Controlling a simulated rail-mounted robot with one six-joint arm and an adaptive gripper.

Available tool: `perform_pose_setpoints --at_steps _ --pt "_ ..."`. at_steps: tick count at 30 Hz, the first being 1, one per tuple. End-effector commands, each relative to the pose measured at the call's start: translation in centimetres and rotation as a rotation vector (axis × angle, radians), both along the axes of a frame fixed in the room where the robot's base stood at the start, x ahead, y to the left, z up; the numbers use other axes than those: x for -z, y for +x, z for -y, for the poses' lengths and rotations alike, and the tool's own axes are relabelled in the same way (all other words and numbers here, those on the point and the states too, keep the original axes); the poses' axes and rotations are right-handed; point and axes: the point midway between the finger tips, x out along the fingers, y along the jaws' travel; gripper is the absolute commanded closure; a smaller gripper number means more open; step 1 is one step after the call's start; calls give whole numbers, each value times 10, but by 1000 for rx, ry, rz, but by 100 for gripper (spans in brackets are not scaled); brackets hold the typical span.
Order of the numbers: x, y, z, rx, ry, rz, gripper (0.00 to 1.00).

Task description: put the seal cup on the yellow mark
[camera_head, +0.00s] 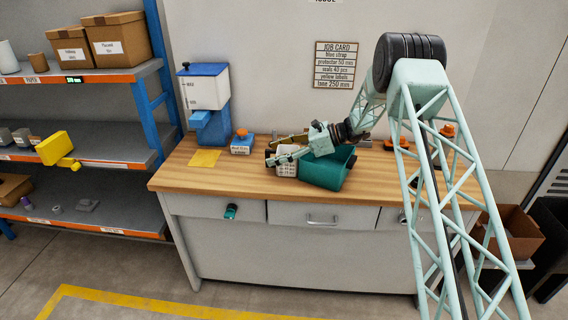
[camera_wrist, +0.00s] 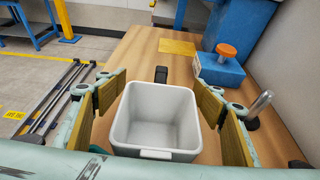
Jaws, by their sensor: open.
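The seal cup (camera_wrist: 155,115) is a whitish, square-mouthed open cup that looks empty in the wrist view. It stands upright on the wooden bench. In the head view the cup (camera_head: 287,168) is partly covered by my gripper. My gripper (camera_wrist: 157,95) is open, with one finger pad on each side of the cup; I cannot tell whether the pads touch it. In the head view my gripper (camera_head: 284,157) reaches left over the bench. The yellow mark (camera_head: 205,158) is a flat square on the bench's left part, and it also shows bare beyond the cup in the wrist view (camera_wrist: 177,47).
A blue box with an orange knob (camera_head: 242,145) stands between the mark and the cup, towards the wall. A blue and white dispenser (camera_head: 208,98) stands behind the mark. A teal block (camera_head: 325,172) sits right of the cup. The bench's front left is clear.

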Motion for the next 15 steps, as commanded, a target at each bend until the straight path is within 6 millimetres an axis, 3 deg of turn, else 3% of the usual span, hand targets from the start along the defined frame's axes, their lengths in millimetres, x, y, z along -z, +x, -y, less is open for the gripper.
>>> perform_pose_setpoints --at_steps 11,15 --pt "0 0 0 0 0 0 38" --pt "0 0 0 0 0 0 50"
